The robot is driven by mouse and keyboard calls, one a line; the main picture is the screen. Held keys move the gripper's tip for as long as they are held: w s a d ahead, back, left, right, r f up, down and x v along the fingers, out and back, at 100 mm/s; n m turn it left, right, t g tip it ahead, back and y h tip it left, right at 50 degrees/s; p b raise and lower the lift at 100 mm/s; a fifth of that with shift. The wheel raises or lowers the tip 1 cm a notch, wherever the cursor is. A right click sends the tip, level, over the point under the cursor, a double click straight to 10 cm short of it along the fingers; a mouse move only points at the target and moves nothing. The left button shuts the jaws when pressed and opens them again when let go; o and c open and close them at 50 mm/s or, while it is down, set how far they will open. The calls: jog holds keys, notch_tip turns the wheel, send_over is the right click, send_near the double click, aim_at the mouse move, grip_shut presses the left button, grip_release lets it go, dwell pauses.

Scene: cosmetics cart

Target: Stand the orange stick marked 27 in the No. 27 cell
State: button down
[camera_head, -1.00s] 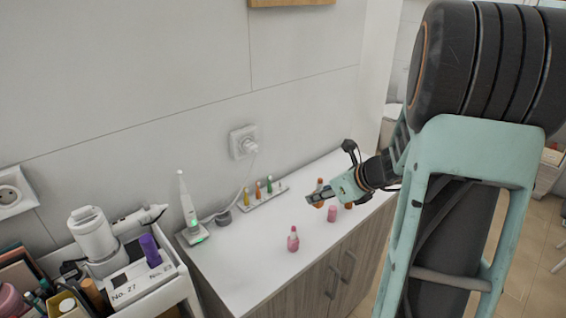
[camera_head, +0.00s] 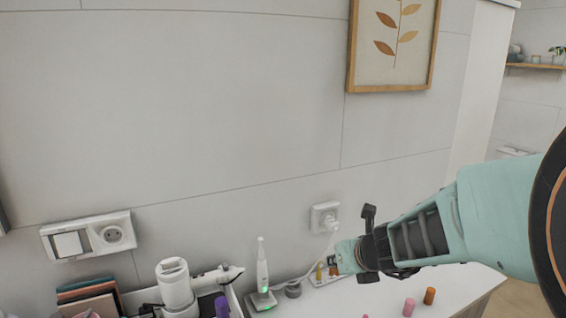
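My gripper (camera_head: 346,258) is at the right of the head view, pointing left over the back of the white counter. Its fingertips are small and overlap the small rack, so I cannot tell whether it is open or shut, or holds anything. An orange stick (camera_head: 429,296) stands on the counter at the lower right, clear of my gripper. Another orange piece (camera_head: 333,266) shows beside the fingertips, apparently in the rack. No number is legible on either. The white organizer (camera_head: 236,300) is cut by the bottom edge; its No. 27 label is out of view.
A yellow stick (camera_head: 319,271) is in the white rack (camera_head: 323,282). A pink cylinder (camera_head: 408,307) stands left of the orange stick. A cord hangs from the socket (camera_head: 325,217).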

jog(key=shift+w+a+r+m+h, duration=0.1)
jog(key=shift+w+m+h, duration=0.1)
jog(key=shift+m+h, duration=0.3)
jog(key=shift+w+a+m+h, duration=0.15)
jog(key=shift+m+h, duration=0.15)
jog(key=shift+m, duration=0.3)
jog(key=shift+s+d+m+h, duration=0.1)
jog(key=shift+s+m+h, duration=0.25)
jog(key=shift+m+h, duration=0.5)
jog(key=shift+s+f+m+h, duration=0.35)
jog(key=shift+s+m, duration=0.15)
jog(key=shift+m, duration=0.15)
jog(key=shift+s+d, duration=0.15)
jog(key=shift+d, duration=0.15)
jog(key=d, duration=0.6)
jog(key=shift+s+d, duration=0.15)
jog(key=shift+d, duration=0.05)
